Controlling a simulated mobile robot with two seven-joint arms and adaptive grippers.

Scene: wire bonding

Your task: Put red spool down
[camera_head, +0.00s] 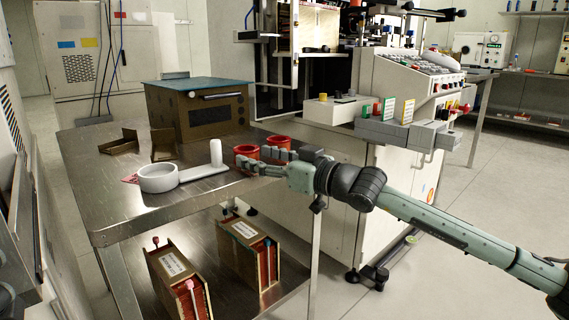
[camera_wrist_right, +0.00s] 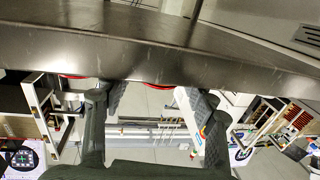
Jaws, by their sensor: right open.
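Two red spools stand upright side by side at the right edge of the metal table: the left red spool (camera_head: 246,151) and the right red spool (camera_head: 278,142). My right gripper (camera_head: 264,161) is open at that edge, its fingers in front of the spools and partly covering their lower parts. In the right wrist view the open fingers (camera_wrist_right: 158,105) are apart with nothing between them. Only thin red rims (camera_wrist_right: 158,86) show there, past the metal edge. Whether a finger touches a spool cannot be told. My left gripper is not in view.
The metal table (camera_head: 150,212) also holds a white ring-and-post holder (camera_head: 190,174), small brown trays (camera_head: 120,142) and a brown box (camera_head: 200,112). Boxes with red parts (camera_head: 178,275) stand on the shelf below. A white machine (camera_head: 345,150) stands close on the right.

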